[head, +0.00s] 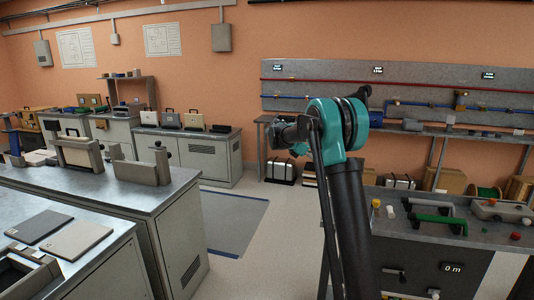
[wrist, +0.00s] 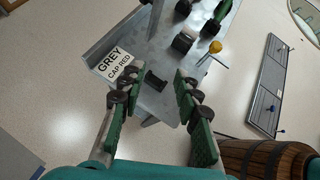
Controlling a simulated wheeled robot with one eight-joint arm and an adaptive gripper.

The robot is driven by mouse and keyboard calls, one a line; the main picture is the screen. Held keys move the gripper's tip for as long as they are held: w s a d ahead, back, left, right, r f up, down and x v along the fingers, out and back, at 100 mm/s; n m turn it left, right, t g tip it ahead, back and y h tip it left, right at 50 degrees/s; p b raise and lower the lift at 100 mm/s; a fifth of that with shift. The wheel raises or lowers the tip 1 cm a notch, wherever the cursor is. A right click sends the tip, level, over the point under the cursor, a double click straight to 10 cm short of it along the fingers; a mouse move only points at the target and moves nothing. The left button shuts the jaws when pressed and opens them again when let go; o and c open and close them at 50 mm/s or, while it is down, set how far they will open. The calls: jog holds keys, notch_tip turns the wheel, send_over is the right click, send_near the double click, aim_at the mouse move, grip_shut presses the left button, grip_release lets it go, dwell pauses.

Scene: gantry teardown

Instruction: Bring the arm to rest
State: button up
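My gripper (wrist: 150,90) is open in the wrist view, with two green-padded fingers apart and nothing held between them. Beyond the fingers is a grey metal surface with a white label (wrist: 115,65) reading "GREY CAP RED". A small dark block (wrist: 156,81) shows in the gap between the fingertips, seemingly farther off. In the head view my arm rises in the middle, with a black link and a teal joint (head: 332,125). The gripper's fingers cannot be made out there.
A bench (head: 400,238) at the right carries a green handle (head: 437,221) and several small parts. A metal-topped bench (head: 95,198) stands at the left, with two flat plates (head: 75,240) on a nearer one. Open floor with a grey mat (head: 232,220) lies between.

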jog(key=s+a+f+m+t+y, duration=0.1)
jog(key=s+f+m+y, duration=0.2)
jog(key=s, duration=1.1)
jog(key=s+a+f+m+t+y, duration=0.1)
jog(key=s+f+m+y, duration=0.3)
jog(key=s+f+m, duration=0.6)
jog(key=s+a+f+m+t+y, duration=0.1)
jog(key=s+f+m, duration=0.5)
jog(key=s, duration=1.4)
jog(key=shift+a+f+m+y, duration=0.45)
jog(key=shift+a+y, duration=0.3)
jog(key=shift+y, duration=0.45)
jog(key=shift+d+r, duration=0.1)
jog(key=shift+r, duration=0.05)
